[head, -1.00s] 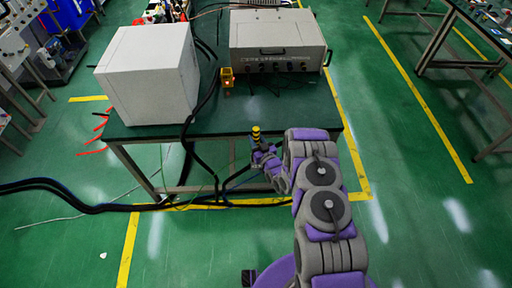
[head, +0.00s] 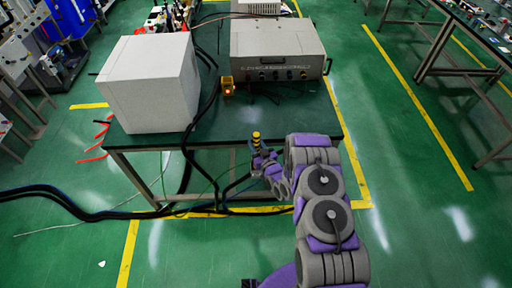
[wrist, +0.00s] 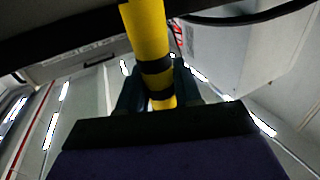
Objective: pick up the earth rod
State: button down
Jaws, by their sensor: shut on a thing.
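The earth rod (head: 256,138) is yellow with black bands. In the head view its upper end stands out above my gripper (head: 258,152), near the front edge of the table. In the wrist view the yellow rod (wrist: 147,35) runs down from the top edge between the two dark fingers of my gripper (wrist: 158,88), which are shut on it. The rod's lower part is hidden behind the gripper body in the wrist view, and its far end is cut off by the top of that picture.
A dark green table (head: 285,120) carries a white box (head: 150,85) at left, a grey instrument case (head: 278,45) at the back and a small yellow box (head: 228,86). Black cables (head: 60,187) run over the floor. The table's front right is clear.

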aim_at(256, 133)
jog(key=shift+r+p, duration=0.9)
jog(key=shift+r, duration=4.45)
